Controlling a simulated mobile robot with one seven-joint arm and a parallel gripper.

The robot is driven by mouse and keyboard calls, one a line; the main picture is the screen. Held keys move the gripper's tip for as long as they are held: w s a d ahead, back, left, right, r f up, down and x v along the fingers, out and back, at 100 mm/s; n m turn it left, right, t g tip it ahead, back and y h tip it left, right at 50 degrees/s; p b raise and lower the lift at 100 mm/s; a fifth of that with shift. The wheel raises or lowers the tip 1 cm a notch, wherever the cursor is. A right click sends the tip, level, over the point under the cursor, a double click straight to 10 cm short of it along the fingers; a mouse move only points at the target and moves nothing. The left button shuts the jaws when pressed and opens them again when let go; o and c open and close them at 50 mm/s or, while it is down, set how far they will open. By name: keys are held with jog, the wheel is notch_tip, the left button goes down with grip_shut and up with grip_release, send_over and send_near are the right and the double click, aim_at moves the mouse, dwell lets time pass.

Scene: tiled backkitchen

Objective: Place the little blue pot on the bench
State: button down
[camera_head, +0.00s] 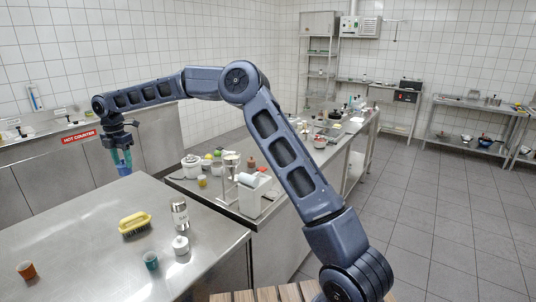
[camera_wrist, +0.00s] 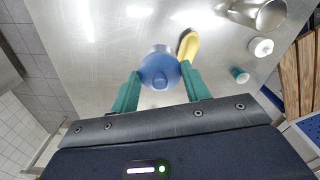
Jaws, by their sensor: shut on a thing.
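The little blue pot (camera_wrist: 160,70) is between the two teal fingers of my gripper (camera_wrist: 159,88) in the wrist view, and my gripper is shut on it. In the head view my gripper (camera_head: 121,158) points down near the far edge of the steel bench (camera_head: 85,228), with the blue pot (camera_head: 124,170) at its fingertips. The bench top also shows behind the pot in the wrist view (camera_wrist: 100,45). I cannot tell for certain whether the pot's base touches the bench.
A crowded counter (camera_head: 225,205) lies beyond.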

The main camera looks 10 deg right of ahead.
jog(key=w+d+m, duration=0.2)
jog(key=w+d, duration=0.7)
jog(key=d, duration=0.4)
jog(key=w+d+m, duration=0.2)
jog(key=w+d, duration=0.8)
jog(key=d, duration=0.3)
jog(key=w+d+m, duration=0.2)
jog(key=w+d, duration=0.7)
jog(key=d, duration=0.4)
jog(key=w+d+m, duration=0.2)
jog(key=d+m, duration=0.1)
jog(key=d, duration=2)
jog(key=w+d+m, duration=0.2)
jog(key=d+m, duration=0.2)
jog(key=d, duration=2)
jog(key=f, duration=1.9)
jog(key=shift+s+a+f, duration=0.15)
jog(key=shift+s+f, duration=0.05)
jog(key=shift+s, duration=0.05)
jog(key=shift+f, duration=0.1)
jog(key=c, duration=0.7)
grip_release()
